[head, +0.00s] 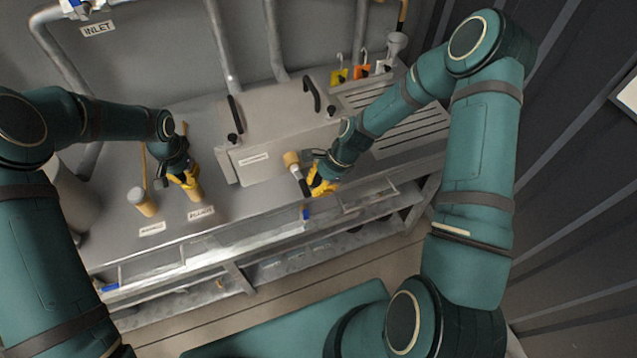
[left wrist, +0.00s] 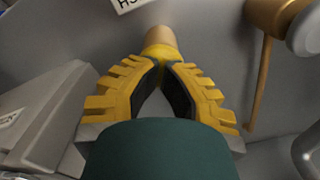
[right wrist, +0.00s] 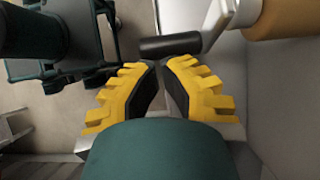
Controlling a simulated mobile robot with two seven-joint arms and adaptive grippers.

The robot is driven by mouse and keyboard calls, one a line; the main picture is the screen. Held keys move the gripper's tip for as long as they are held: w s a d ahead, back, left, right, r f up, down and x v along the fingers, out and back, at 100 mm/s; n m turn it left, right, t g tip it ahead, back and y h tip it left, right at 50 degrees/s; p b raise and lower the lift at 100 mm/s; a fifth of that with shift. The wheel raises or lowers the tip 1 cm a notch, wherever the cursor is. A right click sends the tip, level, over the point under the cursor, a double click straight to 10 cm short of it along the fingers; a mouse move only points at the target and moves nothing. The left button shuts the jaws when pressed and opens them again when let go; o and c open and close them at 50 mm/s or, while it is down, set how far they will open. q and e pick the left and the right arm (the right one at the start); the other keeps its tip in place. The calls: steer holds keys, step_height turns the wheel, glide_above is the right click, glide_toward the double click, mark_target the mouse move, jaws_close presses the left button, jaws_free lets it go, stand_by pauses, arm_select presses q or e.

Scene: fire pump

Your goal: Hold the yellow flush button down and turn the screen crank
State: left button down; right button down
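The flush button is a tan post (head: 193,193) with a yellow top (left wrist: 160,50); part of its label shows in the left wrist view. My left gripper (head: 183,178) is shut, with its fingertips at the button's top; whether the button is pressed down I cannot tell. The screen crank has a tan hub (head: 291,159) on the front of the grey box, a light arm (right wrist: 219,22) and a black handle (right wrist: 170,44). My right gripper (head: 318,182) looks shut, its fingertips right beside the handle, which lies across in front of them; contact is unclear.
A second tan post with a grey top (head: 142,201) stands left of the flush button, with a thin tan rod behind it. The grey box (head: 270,125) has black handles on its lid. Coloured tags (head: 362,71) hang at the back right. A trough (head: 240,240) runs along the front.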

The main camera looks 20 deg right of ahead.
mark_target(303, 192)
steer(key=y, duration=0.2)
steer(key=a+f+y, duration=0.1)
steer(key=y, duration=0.1)
steer(key=a+y, duration=0.1)
steer(key=shift+a+f+y, duration=0.1)
steer(key=shift+f+y, duration=0.2)
steer(key=shift+y, duration=0.1)
steer(key=shift+a+f, duration=0.1)
steer(key=shift+a, duration=1.35)
steer(key=shift+a+r+y, duration=0.25)
steer(key=shift+a+y, duration=0.4)
steer(key=shift+y, duration=0.25)
steer(key=shift+a, duration=0.1)
